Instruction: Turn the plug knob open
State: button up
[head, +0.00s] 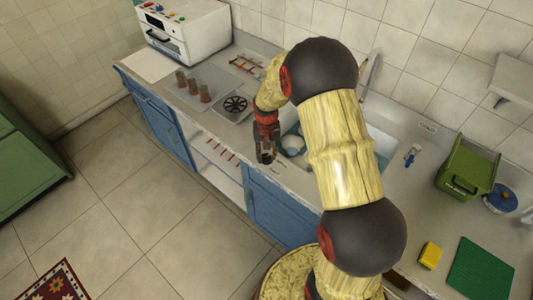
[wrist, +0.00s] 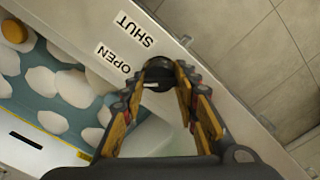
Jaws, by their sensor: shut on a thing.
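The plug knob (wrist: 158,70) is dark and round, on the pale counter near its front edge in the wrist view. A small white mark shows on its near side, towards the OPEN label. My gripper (wrist: 162,78) has its two fingers around the knob and is shut on it. The OPEN label (wrist: 112,58) and the SHUT label (wrist: 137,29) are beside the knob on its left. In the head view my gripper (head: 266,152) points down at the counter's front edge by the sink (head: 292,143). The knob is hidden there.
The wrist view shows a blue basin area with white rounded shapes (wrist: 40,82) left of the knob. A white oven (head: 185,30) stands at the far left. A green crate (head: 467,167), yellow sponge (head: 429,254) and green mat (head: 482,267) are at right. The floor in front is open.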

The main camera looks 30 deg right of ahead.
aim_at(266, 155)
dwell(0.4)
jog(key=o, duration=1.1)
jog(key=shift+o, duration=0.3)
notch_tip(266, 155, up, 12)
dwell(0.3)
